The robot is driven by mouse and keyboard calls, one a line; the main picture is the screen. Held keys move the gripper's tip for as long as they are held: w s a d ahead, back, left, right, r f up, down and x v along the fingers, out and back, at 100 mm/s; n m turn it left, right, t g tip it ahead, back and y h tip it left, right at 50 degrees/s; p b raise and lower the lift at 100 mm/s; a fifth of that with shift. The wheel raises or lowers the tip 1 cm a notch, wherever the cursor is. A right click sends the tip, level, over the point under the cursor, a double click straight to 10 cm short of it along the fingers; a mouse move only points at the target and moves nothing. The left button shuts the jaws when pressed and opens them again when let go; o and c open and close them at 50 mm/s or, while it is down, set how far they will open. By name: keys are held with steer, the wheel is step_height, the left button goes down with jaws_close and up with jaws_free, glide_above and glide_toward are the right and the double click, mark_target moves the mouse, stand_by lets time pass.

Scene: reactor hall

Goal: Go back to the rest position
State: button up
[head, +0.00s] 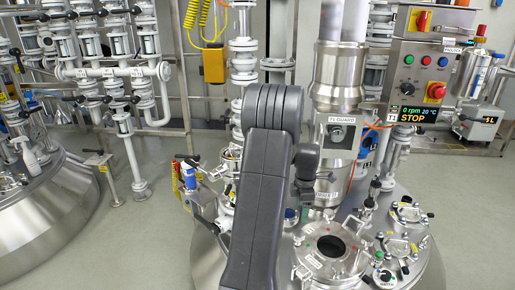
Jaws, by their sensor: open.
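My dark grey arm (258,200) rises from the bottom edge to a thick joint (272,108) near the middle of the head view. A smaller dark part of my arm (305,165) shows just right of that joint, in front of the steel column. My gripper itself is not visible, so I cannot see its fingers or anything between them. The arm covers part of the steel reactor lid (345,225) behind it.
The reactor lid carries an open round port (332,246), valves and a steel column (338,80). A control box (422,72) reading STOP stands at the right. Another vessel (45,215) and white piping (120,72) are at the left. Grey floor (150,245) lies clear between the vessels.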

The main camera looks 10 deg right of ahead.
mark_target(299, 233)
step_height(299, 233, down, 12)
steer(key=shift+f+b, duration=0.15)
steer(key=shift+b, duration=0.8)
step_height(299, 233, up, 14)
steer(key=p, duration=0.3)
step_height(299, 233, down, 14)
steer(key=b, duration=0.3)
steer(key=m, duration=0.4)
steer(key=shift+m, duration=0.3)
steer(key=m, duration=0.5)
steer(key=shift+w, duration=0.1)
steer(key=m, duration=1)
steer(key=shift+m+p, duration=0.3)
steer(key=shift+p, duration=0.1)
